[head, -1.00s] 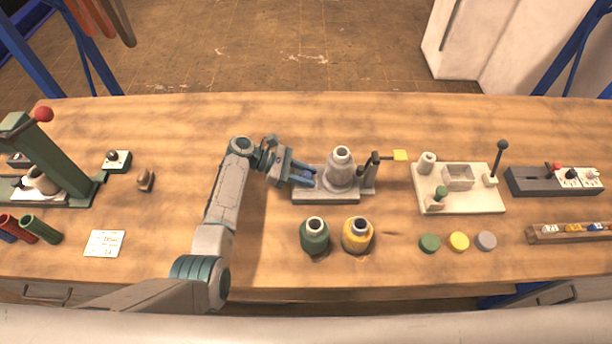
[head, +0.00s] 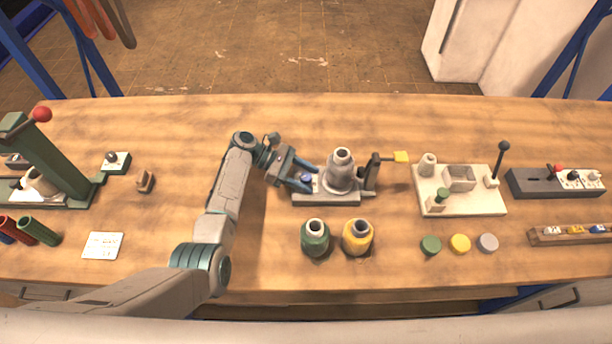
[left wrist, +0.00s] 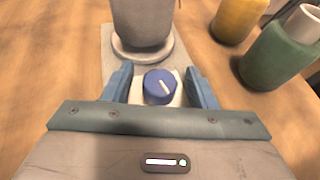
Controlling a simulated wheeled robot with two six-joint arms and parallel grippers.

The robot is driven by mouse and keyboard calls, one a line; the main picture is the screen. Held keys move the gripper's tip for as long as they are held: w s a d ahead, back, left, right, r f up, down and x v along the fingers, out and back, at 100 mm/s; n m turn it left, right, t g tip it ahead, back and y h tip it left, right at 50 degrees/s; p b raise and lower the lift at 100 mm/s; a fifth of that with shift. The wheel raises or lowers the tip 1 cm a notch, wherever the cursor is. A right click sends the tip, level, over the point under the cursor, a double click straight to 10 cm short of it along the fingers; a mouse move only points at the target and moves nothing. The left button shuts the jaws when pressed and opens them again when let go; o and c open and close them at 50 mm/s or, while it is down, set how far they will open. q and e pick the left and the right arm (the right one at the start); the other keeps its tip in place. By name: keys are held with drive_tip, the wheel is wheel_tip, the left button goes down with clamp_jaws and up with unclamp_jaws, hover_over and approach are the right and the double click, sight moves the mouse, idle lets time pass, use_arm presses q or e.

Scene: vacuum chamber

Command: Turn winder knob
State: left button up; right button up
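The winder (head: 341,170) is a pale base plate with a grey spool body on it, in the middle of the table. Its knob (left wrist: 160,86) is blue with a white pointer line and sits on a white block at the plate's near end in the left wrist view; it also shows small in the head view (head: 306,178). My left gripper (left wrist: 160,84) is open, with one blue finger on each side of the knob and visible gaps between. In the head view the left gripper (head: 308,177) reaches the winder from the left. My right gripper is not in view.
A green spool (head: 315,239) and a yellow spool (head: 357,238) stand in front of the winder. A cream fixture (head: 465,206) with a black lever stands to the right.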

use_arm(q)
drive_tip(key=shift+w+a, duration=0.1)
drive_tip(key=shift+a, duration=0.15)
drive_tip(key=b+v, duration=0.3)
drive_tip(key=v, duration=0.6)
drive_tip(key=shift+f, duration=0.15)
drive_tip(key=shift+w+a+r, duration=0.15)
drive_tip(key=shift+a+r, duration=0.3)
drive_tip(key=shift+a, duration=0.15)
